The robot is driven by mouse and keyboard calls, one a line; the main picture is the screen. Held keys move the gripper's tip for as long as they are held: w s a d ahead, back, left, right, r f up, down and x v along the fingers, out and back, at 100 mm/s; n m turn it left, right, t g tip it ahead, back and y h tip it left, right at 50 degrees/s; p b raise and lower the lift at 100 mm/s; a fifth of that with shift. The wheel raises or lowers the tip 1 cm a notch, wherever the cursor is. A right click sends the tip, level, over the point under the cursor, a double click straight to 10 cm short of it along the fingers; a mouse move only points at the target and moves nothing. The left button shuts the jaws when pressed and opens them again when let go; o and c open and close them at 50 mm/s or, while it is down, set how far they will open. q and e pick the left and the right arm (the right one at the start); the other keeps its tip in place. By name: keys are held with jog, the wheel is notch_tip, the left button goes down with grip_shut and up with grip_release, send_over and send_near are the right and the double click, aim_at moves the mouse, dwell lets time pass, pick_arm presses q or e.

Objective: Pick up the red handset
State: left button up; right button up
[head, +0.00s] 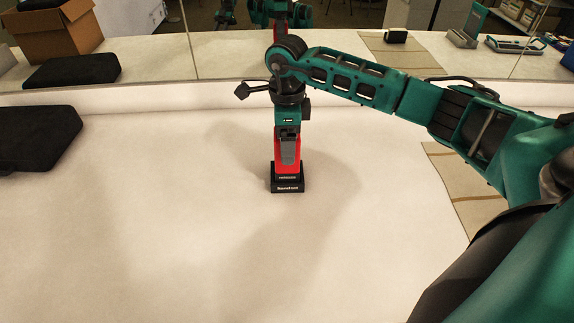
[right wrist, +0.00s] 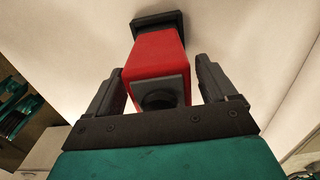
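The red handset (head: 287,170) stands upright in a small black base with pale lettering (head: 287,188) on the white surface, near the middle of the head view. My right gripper (head: 288,152) points down over its upper part, and a grey finger hides some of the red body. In the right wrist view the red handset (right wrist: 158,52) sits between the two dark fingers of the right gripper (right wrist: 162,75). Narrow gaps seem to show beside the handset, so the fingers look open around it. The black base (right wrist: 158,20) shows beyond it. My left gripper is out of view.
A black case (head: 35,138) lies at the left edge. A tan mat (head: 468,185) lies at the right, partly behind my right arm. A mirror (head: 290,50) along the back reflects the scene. The white surface around the handset is clear.

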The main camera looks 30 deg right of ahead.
jog(key=c, duration=1.5)
jog(key=shift+r, duration=0.1)
grip_shut()
